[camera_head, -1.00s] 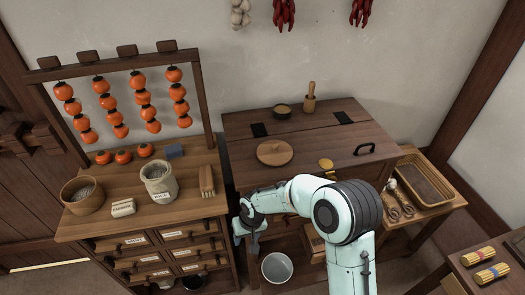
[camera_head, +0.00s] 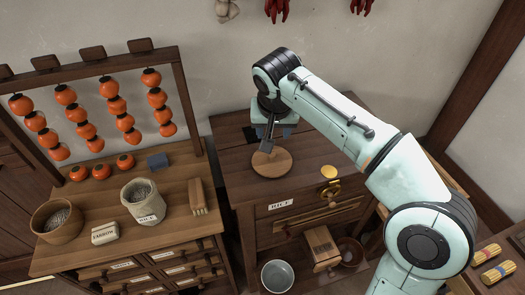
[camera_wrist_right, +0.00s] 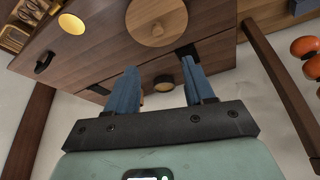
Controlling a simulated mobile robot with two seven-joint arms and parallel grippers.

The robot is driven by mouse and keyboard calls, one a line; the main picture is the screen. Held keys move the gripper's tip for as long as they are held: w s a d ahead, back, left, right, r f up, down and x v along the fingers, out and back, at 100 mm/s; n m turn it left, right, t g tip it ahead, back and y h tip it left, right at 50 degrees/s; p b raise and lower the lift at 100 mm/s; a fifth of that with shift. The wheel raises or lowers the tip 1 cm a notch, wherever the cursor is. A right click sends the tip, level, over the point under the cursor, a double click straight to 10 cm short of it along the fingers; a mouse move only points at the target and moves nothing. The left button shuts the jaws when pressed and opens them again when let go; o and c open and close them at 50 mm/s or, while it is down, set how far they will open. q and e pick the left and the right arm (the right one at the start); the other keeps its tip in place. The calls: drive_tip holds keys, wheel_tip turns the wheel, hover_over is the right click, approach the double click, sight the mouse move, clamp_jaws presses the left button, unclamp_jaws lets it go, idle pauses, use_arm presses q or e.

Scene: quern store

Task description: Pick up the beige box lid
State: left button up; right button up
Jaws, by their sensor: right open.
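A round tan wooden lid (camera_head: 272,163) with a small knob lies flat on the brown chest top (camera_head: 232,170). It is the only loose lid I see; it also shows in the right wrist view (camera_wrist_right: 172,14), partly cut off by the top edge. My right gripper (camera_head: 271,131) is over the chest, just behind the lid in the head view, and partly overlaps its far edge. Its two blue fingers (camera_wrist_right: 160,75) are apart with nothing between them. The lid appears beyond the fingertips, and I see no contact. My left gripper is not in view.
A yellow disc (camera_head: 329,171) lies on the chest right of the lid.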

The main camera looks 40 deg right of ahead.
hover_over(272, 155)
drive_tip(key=s, duration=0.2)
drive_tip(key=f, duration=0.4)
drive_tip(key=f+b, duration=0.1)
drive_tip(key=f, duration=0.1)
drive_tip(key=shift+w+a+f, duration=0.1)
drive_tip(key=shift+a+f, duration=0.1)
drive_tip(key=shift+a, duration=0.15)
drive_tip(key=shift+w+d+f, duration=0.1)
drive_tip(key=shift+w+f, duration=0.2)
drive_tip(key=shift+f, duration=0.2)
drive_tip(key=x, duration=0.5)
drive_tip(key=shift+s, duration=0.1)
drive_tip(key=shift+a, duration=0.2)
clamp_jaws()
